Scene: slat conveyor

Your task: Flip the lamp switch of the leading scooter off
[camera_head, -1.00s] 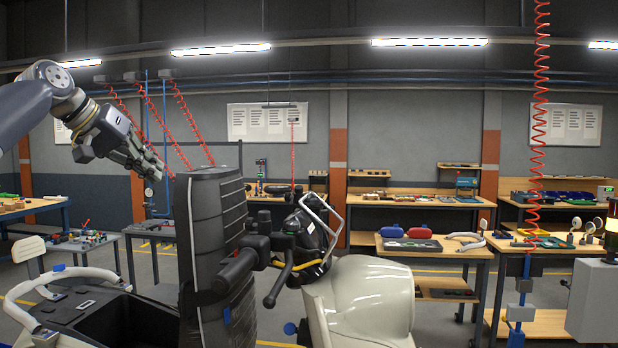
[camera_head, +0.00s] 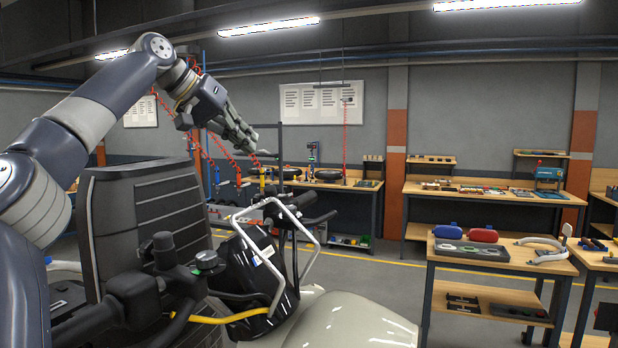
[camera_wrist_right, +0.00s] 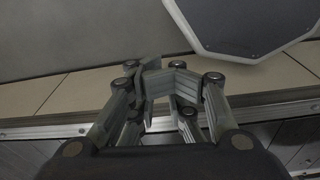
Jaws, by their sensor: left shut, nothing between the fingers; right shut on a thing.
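Handlebars (camera_head: 165,260) with black grips and dark control pods stand at the lower left of the head view, beside a tall dark ribbed panel (camera_head: 150,205). One pod (camera_head: 207,260) has a small green mark; I cannot tell whether it is the lamp switch or how it is set. A pale scooter body (camera_head: 345,322) shows at the bottom. My left gripper (camera_head: 265,155) is shut and empty, raised above and behind the handlebars, touching nothing. In the right wrist view my right gripper (camera_wrist_right: 160,78) is shut; what it holds cannot be made out.
A white tube frame (camera_head: 265,235) and a yellow cable (camera_head: 225,318) lie near the handlebars. A wooden workbench (camera_head: 505,258) with cases stands at right. A dark panel with a pale rim (camera_wrist_right: 250,25) and a beige ledge (camera_wrist_right: 60,95) are close to my right gripper.

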